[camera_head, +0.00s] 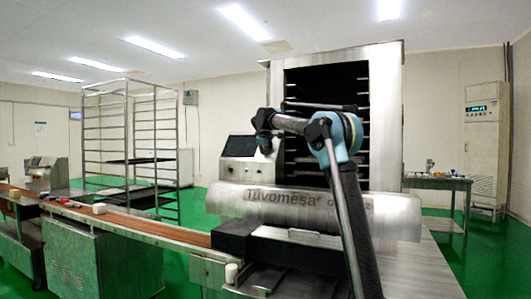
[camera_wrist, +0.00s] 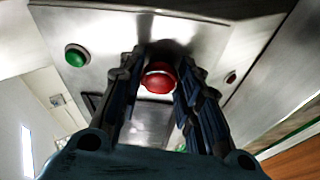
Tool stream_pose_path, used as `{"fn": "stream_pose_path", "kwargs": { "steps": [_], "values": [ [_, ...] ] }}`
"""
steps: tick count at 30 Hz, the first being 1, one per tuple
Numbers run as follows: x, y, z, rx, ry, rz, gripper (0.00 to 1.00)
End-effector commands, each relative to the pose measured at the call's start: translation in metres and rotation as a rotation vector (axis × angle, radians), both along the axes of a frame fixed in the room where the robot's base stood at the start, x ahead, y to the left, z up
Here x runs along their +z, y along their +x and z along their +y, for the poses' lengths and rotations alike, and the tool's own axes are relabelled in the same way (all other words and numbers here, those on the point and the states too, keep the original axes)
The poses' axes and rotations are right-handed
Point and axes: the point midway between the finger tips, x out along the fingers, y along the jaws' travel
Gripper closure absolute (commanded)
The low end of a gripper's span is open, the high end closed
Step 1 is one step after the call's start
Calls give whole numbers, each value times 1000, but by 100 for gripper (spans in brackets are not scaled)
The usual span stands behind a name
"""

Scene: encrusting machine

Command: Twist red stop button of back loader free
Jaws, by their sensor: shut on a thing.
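The red stop button (camera_wrist: 158,79) sits on a grey metal panel (camera_wrist: 195,35) in the wrist view, between my fingertips. My gripper (camera_wrist: 162,90) has one finger on each side of the button and is shut on it. In the head view my gripper (camera_head: 265,140) is at the control box (camera_head: 240,165) with the dark screen on the steel machine. The button is hidden there.
A conveyor belt (camera_head: 130,224) runs along the left. A wheeled rack (camera_head: 128,150) stands behind it. A side table (camera_head: 437,183) is at the right.

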Motion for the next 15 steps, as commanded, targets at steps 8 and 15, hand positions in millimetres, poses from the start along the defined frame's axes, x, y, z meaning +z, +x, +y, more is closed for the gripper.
{"fn": "stream_pose_path", "kwargs": {
  "steps": [8, 15],
  "values": [
    [0, 1, -2, -2, -1, 1, 47],
    [0, -1, -1, -2, -1, 1, 47]
  ]
}}
